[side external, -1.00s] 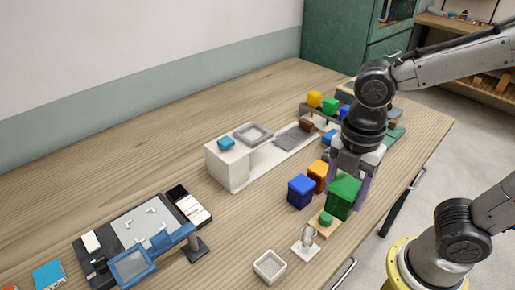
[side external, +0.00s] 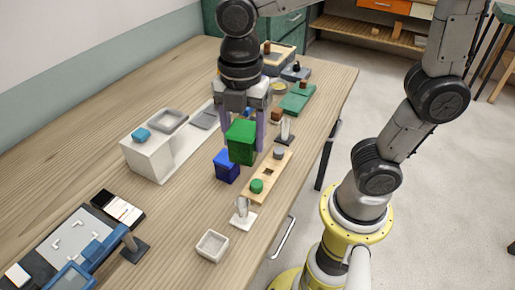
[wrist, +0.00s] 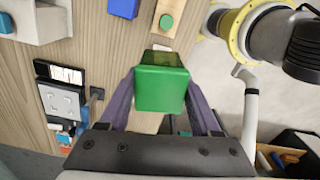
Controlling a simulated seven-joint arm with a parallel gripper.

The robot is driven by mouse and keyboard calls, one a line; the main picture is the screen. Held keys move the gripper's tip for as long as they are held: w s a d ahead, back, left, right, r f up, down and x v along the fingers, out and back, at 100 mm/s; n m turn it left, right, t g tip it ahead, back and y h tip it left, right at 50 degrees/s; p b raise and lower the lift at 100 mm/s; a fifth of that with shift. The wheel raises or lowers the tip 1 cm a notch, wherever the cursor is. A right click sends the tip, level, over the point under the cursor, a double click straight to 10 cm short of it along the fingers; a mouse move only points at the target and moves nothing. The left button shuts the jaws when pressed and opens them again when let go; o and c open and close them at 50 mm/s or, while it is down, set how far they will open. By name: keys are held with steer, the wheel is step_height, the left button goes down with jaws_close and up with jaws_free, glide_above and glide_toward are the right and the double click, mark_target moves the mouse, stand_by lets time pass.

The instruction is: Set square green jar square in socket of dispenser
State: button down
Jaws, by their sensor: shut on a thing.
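The square green jar (side external: 242,142) is held between the fingers of my gripper (side external: 243,130), raised above the table and roughly upright. The jar fills the middle of the wrist view (wrist: 162,88), with a purple-grey finger on each side. The dispenser (side external: 148,160) is a white block to the left of the jar. A grey square-framed socket (side external: 168,121) sits on its top, beside a small blue block (side external: 141,135). My gripper is to the right of the dispenser, apart from it. The jar's underside is hidden in the wrist view.
A blue jar (side external: 227,166) stands just below the held jar. A wooden strip with a green knob (side external: 257,186), a small white stand (side external: 242,213) and a white tray (side external: 212,246) are nearer the front edge. A blue-framed device (side external: 85,255) is at lower left.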

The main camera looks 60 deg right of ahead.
steer(key=w+r, duration=0.4)
steer(key=w, duration=0.5)
steer(key=m, duration=0.2)
glide_above(187, 120)
steer(key=w+a, duration=0.3)
steer(key=w, duration=0.1)
steer(key=shift+f, duration=5.2)
jaws_free()
steer(key=shift+f, duration=0.1)
